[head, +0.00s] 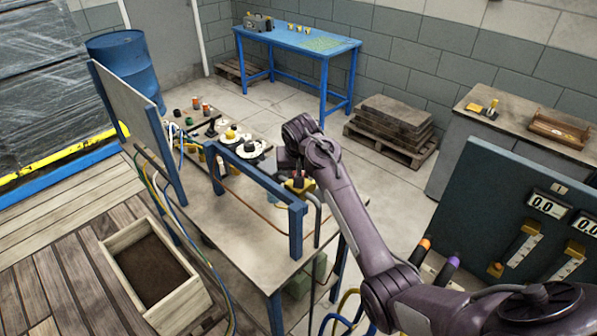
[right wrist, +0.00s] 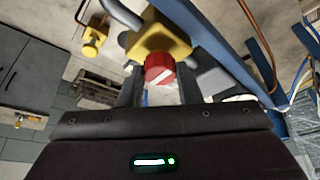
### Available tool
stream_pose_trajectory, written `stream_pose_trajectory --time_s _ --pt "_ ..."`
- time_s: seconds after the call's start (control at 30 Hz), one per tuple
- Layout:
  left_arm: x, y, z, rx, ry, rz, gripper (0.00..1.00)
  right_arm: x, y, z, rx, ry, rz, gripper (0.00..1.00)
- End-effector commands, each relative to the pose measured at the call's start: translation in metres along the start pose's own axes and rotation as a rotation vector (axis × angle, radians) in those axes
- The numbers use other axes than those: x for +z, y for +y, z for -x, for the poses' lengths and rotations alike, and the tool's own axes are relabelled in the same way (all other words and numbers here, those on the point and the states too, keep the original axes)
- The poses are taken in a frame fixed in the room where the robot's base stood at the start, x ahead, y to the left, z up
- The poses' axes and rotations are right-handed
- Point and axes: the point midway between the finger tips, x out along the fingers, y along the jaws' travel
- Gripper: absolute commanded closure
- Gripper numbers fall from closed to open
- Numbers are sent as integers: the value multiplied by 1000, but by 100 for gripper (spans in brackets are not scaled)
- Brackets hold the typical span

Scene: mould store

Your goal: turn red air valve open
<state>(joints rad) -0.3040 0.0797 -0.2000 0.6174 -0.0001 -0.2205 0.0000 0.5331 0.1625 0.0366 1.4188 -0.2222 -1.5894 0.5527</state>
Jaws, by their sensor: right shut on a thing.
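The red air valve is a round red knob (right wrist: 158,68) with a white mark, on a yellow body (right wrist: 160,38) in the right wrist view. In the head view the yellow body (head: 299,184) shows at the right end of the table, and the red knob is hidden behind my right arm. My right gripper (right wrist: 160,88) is shut on the red knob, with one dark finger on each side of it. In the head view the right gripper (head: 288,168) is mostly covered by its own wrist. My left gripper is not in view.
A blue frame rail (head: 262,178) runs along the table (head: 205,212) close to the valve. Dials and coloured knobs stand at the table's far end. Hoses hang along its left side. A dark panel with gauges (head: 520,215) stands at the right. Open floor lies behind the table.

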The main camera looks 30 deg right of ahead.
Motion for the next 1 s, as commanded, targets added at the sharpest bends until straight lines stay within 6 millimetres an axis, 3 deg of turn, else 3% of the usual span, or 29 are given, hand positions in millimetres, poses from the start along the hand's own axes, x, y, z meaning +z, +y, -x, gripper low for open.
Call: stream_pose_trajectory --time_s 0.27,1.0 --pt "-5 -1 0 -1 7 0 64 0 0 0 -60 0 135 92" --pt "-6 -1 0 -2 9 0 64 -3 3 0 -327 2 776 92"
